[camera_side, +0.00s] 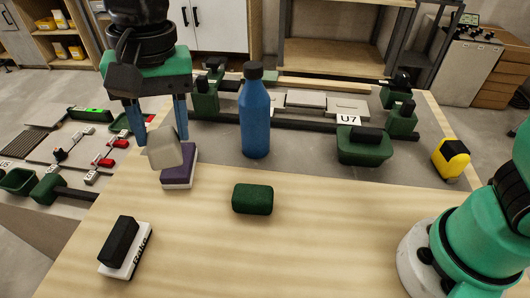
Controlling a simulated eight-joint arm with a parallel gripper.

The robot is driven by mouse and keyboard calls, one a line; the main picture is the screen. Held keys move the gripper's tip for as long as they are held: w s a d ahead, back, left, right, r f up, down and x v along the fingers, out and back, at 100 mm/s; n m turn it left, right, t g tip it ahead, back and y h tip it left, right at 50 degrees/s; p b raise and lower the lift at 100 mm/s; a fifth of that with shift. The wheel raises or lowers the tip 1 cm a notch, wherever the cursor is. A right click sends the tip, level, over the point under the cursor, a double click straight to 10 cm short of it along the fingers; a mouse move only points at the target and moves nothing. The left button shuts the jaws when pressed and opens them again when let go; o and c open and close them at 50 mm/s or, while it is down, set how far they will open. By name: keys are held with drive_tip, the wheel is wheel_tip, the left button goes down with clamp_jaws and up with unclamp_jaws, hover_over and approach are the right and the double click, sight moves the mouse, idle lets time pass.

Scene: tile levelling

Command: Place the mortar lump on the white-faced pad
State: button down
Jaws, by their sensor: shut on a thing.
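My gripper (160,136) is at the upper left, pointing down, with its blue fingers shut on a grey lump (165,148), which looks like the mortar lump. The lump is tilted and shows at the fingertips. Just below and behind it in the picture is a block with a purple top and a white lower layer (179,171); the lump hides part of it, and I cannot tell whether they touch. A white pad with lettering and a black block on top (123,251) lies at the front left. I cannot tell which one is the white-faced pad.
A blue bottle (255,115) stands right of my gripper. A dark green block (252,199) lies mid-table. A green container (364,148), a yellow tool (451,158) and clamps stand at the right. The wooden front (300,255) is largely clear.

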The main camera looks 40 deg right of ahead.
drive_tip(key=w+d+f+m, duration=0.1)
drive_tip(key=w+f+m, duration=0.2)
drive_tip(key=w, duration=0.1)
drive_tip(key=w+d+f+m, duration=0.1)
drive_tip(key=w+f+m, duration=0.2)
drive_tip(key=w, duration=0.1)
drive_tip(key=w+d+f+m+t, duration=0.1)
drive_tip(key=w+d+f+m, duration=0.1)
drive_tip(key=w+f+m, duration=0.2)
drive_tip(key=shift+w+f+h, duration=0.1)
drive_tip(key=shift+w+h, duration=0.2)
drive_tip(key=shift+w, duration=0.15)
drive_tip(key=shift+f, duration=2.2)
drive_tip(key=shift+c, duration=1.7)
unclamp_jaws()
drive_tip(key=shift+f, duration=0.1)
wheel_tip(320, 180, up, 12)
drive_tip(key=s, duration=0.1)
drive_tip(key=shift+s+d, duration=0.3)
drive_tip(key=shift+s, duration=0.05)
